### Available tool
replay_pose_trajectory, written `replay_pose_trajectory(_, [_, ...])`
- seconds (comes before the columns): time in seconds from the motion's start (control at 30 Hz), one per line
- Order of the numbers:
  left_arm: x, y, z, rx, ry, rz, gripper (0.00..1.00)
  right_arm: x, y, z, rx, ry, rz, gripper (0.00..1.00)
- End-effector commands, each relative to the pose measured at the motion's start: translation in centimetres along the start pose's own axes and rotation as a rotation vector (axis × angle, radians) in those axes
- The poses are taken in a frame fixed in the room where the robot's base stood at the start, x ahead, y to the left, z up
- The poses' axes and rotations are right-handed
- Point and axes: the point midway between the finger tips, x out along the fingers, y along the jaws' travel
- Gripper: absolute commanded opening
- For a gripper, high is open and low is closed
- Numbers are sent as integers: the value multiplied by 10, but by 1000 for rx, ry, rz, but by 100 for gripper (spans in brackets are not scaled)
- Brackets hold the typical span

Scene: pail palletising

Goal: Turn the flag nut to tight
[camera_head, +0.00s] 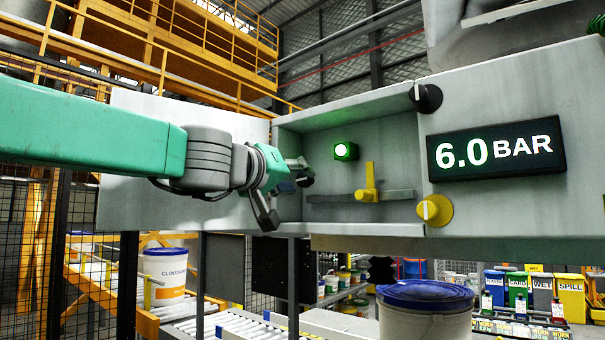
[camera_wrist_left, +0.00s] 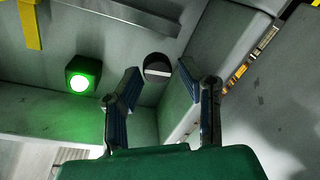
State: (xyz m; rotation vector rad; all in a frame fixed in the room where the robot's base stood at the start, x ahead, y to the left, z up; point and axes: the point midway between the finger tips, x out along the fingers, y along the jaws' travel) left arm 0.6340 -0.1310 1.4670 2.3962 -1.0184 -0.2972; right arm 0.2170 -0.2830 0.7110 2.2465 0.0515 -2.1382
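A yellow upright piece with a wider foot (camera_head: 369,187), which looks like the flag nut, sits on a grey horizontal bar in the recessed panel. A yellow part also shows at the top left of the left wrist view (camera_wrist_left: 30,22). My left gripper (camera_head: 286,197) is at the left end of the recess, apart from the yellow piece. In the left wrist view my left gripper (camera_wrist_left: 160,77) is open and empty. A round black knob with a white line (camera_wrist_left: 157,68) shows beyond and between its fingertips. My right gripper is not in view.
A lit green lamp (camera_head: 346,151) is inside the recess. A black knob (camera_head: 425,98) and a yellow knob (camera_head: 435,210) stick out at its right edge. A display (camera_head: 496,149) reads 6.0 BAR. A blue-lidded pail (camera_head: 425,315) stands below the panel.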

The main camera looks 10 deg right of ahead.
Motion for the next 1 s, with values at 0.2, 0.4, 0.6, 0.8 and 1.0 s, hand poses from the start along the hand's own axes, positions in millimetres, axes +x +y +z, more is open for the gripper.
replay_pose_trajectory(0.2, [21,2,2,3,-2,-1,34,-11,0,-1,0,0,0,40])
replay_pose_trajectory(0.4, [23,1,2,3,-2,-1,34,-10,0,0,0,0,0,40])
replay_pose_trajectory(0.6, [22,1,2,2,-1,0,0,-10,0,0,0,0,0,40])
replay_pose_trajectory(0.8, [20,1,0,-1,0,1,0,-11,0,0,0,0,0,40])
replay_pose_trajectory(1.0, [19,2,-2,-44,-3,-1,0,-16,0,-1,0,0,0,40])
